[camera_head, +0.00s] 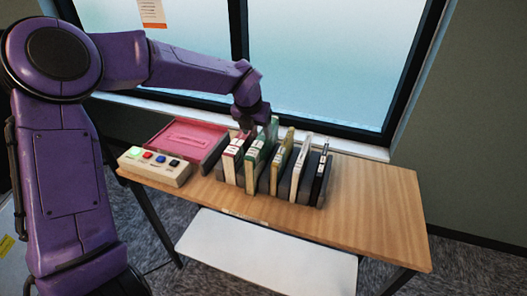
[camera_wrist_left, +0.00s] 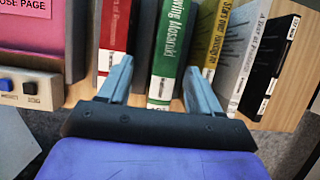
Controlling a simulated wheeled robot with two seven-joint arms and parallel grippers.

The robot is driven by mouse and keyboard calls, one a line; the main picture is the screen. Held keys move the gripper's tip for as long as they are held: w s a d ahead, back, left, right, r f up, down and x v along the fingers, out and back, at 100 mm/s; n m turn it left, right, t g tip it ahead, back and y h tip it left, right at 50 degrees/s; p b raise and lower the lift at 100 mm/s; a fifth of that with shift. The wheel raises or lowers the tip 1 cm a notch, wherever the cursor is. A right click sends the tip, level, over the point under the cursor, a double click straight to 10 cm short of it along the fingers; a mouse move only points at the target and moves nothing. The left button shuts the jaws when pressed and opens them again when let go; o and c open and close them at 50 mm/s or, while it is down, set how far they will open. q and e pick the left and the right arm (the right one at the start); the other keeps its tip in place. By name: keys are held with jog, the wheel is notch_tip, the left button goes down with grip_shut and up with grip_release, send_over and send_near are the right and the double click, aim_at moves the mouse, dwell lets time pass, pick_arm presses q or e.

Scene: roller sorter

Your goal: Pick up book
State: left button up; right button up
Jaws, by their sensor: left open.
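Several books stand in a row in a dark grey rack (camera_head: 264,182) on the table. They are a red one (camera_head: 231,165), a green one (camera_head: 254,160), a yellow one (camera_head: 279,165), a white one (camera_head: 300,172) and a black one (camera_head: 320,178). My left gripper (camera_head: 262,127) is at the top back of the green book, its fingers partly hidden. In the left wrist view, my left gripper (camera_wrist_left: 158,68) is open, with the green book's spine (camera_wrist_left: 170,45) between its fingers. One finger overlaps the red book (camera_wrist_left: 113,35); the other is near the yellow book (camera_wrist_left: 212,40). Contact cannot be told. My right gripper is not in view.
A pink tray (camera_head: 215,152) and a button box (camera_head: 152,166) stand left of the rack. The wooden table's right side (camera_head: 380,205) is clear. A window (camera_head: 320,60) is behind the table, and a white board (camera_head: 270,258) is below it.

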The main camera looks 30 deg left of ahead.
aim_at(262, 135)
pick_arm(q)
jog(key=w+f+p, duration=0.1)
jog(key=f, duration=0.1)
jog(key=w+f+p, duration=0.1)
jog(key=w+f, duration=0.1)
jog(key=shift+w+d+f, duration=0.1)
jog(key=shift+f, duration=0.4)
jog(key=c, duration=0.4)
grip_shut()
jog(key=shift+r, duration=0.1)
dwell(0.5)
